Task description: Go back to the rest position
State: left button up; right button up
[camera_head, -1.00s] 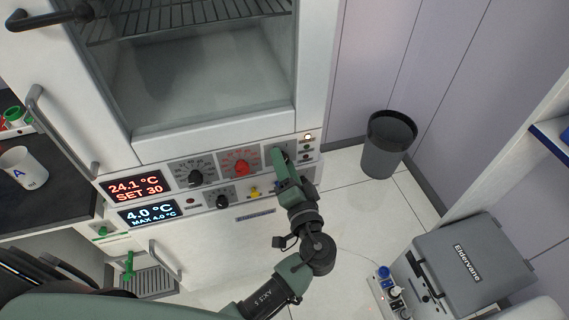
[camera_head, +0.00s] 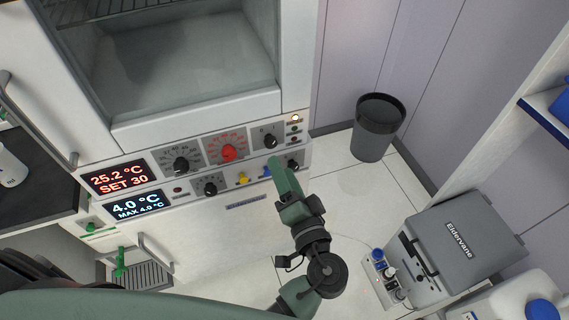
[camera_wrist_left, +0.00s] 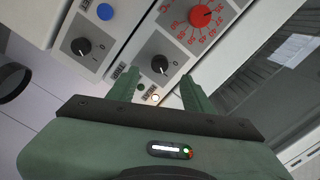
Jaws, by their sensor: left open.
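My left gripper (camera_head: 277,165) is in front of the right part of the incubator's control panel (camera_head: 197,169). In the left wrist view it (camera_wrist_left: 158,88) is open, with two green fingers apart and nothing between them. A black knob (camera_head: 270,140) shows just above the fingertips in the head view. In the left wrist view a black knob (camera_wrist_left: 159,66) and a lit indicator (camera_wrist_left: 155,98) show beyond and between the fingers. I cannot tell whether the fingers touch the panel. My right gripper is not in view.
The red knob (camera_head: 228,152) and the displays (camera_head: 119,178), reading 25.2 °C, SET 30 and 4.0 °C, are left of my gripper. A dark bin (camera_head: 377,128) stands by the wall. A grey case (camera_head: 463,245) is at lower right.

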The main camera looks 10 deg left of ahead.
pick_arm(q)
jog(key=s+a+f+m+g+h, duration=0.1)
jog(key=s+f+m+g+h, duration=0.2)
jog(key=f, duration=1.4)
jog(key=s+a+f+m+g+h, duration=0.1)
jog(key=s+f+g+h, duration=0.25)
jog(key=f, duration=1.45)
jog(key=s+a+f+n+g+h, duration=0.1)
jog(key=s+a+f+n+g, duration=0.1)
jog(key=s+f, duration=0.4)
jog(key=s+a+f+n+g+h, duration=0.1)
jog(key=s+a+f, duration=0.4)
jog(key=s, duration=0.9)
jog(key=s+a+f+n+g+h, duration=0.1)
jog(key=s+a+f+n+g, duration=0.2)
jog(key=s+f, duration=0.6)
jog(key=shift+s+a+n+g, duration=0.45)
jog(key=shift+s+g, duration=0.1)
jog(key=shift+g, duration=0.2)
jog(key=shift+f+h, duration=0.1)
jog(key=shift+h, duration=0.15)
